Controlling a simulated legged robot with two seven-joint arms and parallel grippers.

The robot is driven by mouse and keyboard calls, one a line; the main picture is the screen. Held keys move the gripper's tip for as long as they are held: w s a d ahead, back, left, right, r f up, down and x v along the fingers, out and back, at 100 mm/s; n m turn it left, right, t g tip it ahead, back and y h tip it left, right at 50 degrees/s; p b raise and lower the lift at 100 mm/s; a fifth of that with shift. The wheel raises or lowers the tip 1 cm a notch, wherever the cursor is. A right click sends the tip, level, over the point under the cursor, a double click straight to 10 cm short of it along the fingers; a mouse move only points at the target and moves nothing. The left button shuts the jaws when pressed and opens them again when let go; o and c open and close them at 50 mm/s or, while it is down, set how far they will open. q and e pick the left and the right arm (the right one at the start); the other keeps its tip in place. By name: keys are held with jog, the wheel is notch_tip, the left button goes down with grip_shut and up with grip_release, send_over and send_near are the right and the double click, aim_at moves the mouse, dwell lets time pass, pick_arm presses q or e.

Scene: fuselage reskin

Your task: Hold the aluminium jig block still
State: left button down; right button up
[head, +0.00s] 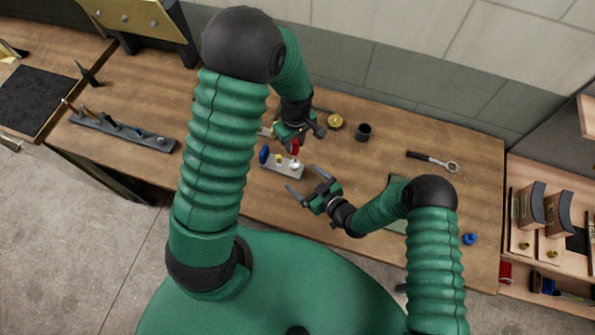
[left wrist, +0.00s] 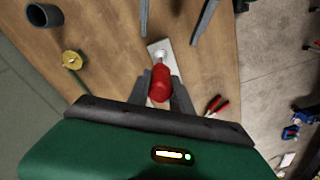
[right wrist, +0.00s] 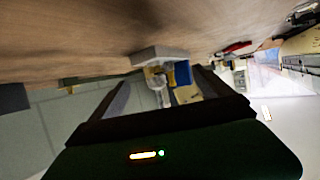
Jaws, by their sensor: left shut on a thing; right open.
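The aluminium jig block (head: 271,164) is a small grey bar lying on the wooden bench, with a blue piece (head: 264,154), a yellow piece and a silver piece on it. It also shows in the left wrist view (left wrist: 153,47) and the right wrist view (right wrist: 158,53). My left gripper (head: 294,140) is above the block's right end, shut on a red piece (left wrist: 161,83). The red piece's lower end is close to the silver piece; I cannot tell whether they touch. My right gripper (head: 304,183) is open and empty, its fingers pointing at the block from the near right, apart from it.
A brass round part (head: 335,121) and a dark cup (head: 363,131) stand behind, near the wall. A wrench (head: 434,161) lies to the right. A dark tool rack (head: 125,132) lies at the left. A shelf unit stands beyond the bench's right end.

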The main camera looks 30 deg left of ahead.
aim_at(293, 170)
jog(key=x, duration=0.7)
jog(key=shift+a, duration=0.15)
